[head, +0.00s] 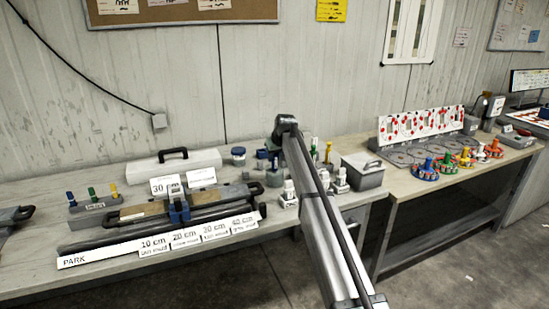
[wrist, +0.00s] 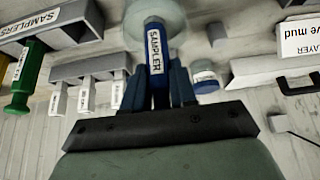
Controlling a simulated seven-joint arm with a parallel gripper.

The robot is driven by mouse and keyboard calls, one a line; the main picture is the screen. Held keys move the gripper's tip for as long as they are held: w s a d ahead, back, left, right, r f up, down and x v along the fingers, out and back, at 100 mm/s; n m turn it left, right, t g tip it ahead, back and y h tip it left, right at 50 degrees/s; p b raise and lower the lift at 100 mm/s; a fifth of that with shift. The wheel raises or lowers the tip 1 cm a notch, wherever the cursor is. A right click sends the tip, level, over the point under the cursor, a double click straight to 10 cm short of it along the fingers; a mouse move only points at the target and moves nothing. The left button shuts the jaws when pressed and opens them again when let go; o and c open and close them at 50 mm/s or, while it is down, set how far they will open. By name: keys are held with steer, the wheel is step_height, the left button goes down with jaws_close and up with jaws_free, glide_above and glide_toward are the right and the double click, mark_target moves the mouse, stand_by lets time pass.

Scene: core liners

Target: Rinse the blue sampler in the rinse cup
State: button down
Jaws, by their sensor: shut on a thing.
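My gripper (wrist: 156,92) is shut on the blue sampler (wrist: 155,62), which carries a white SAMPLER label, in the wrist view. The sampler's far end meets a pale, round, see-through vessel (wrist: 142,16), which looks like the rinse cup. I cannot tell whether the tip is inside it or only over it. In the head view my dark wrist (head: 287,122) is above the middle of the bench, and the gripper's fingers are hard to make out there.
A samplers rack (wrist: 45,25) with a green sampler (wrist: 27,78) is close to the left in the wrist view. A blue-banded jar (head: 238,156) stands near my wrist. A grey lidded box (head: 362,172) is to the right. A second rack (head: 92,206) stands at left.

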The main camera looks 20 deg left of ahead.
steer(key=shift+f, duration=0.2)
steer(key=shift+f, duration=0.45)
steer(key=shift+r, duration=0.2)
stand_by(0.3)
steer(key=shift+r, duration=0.45)
steer(key=shift+f, duration=0.15)
steer(key=shift+f, duration=0.5)
stand_by(0.4)
steer(key=shift+r, duration=0.65)
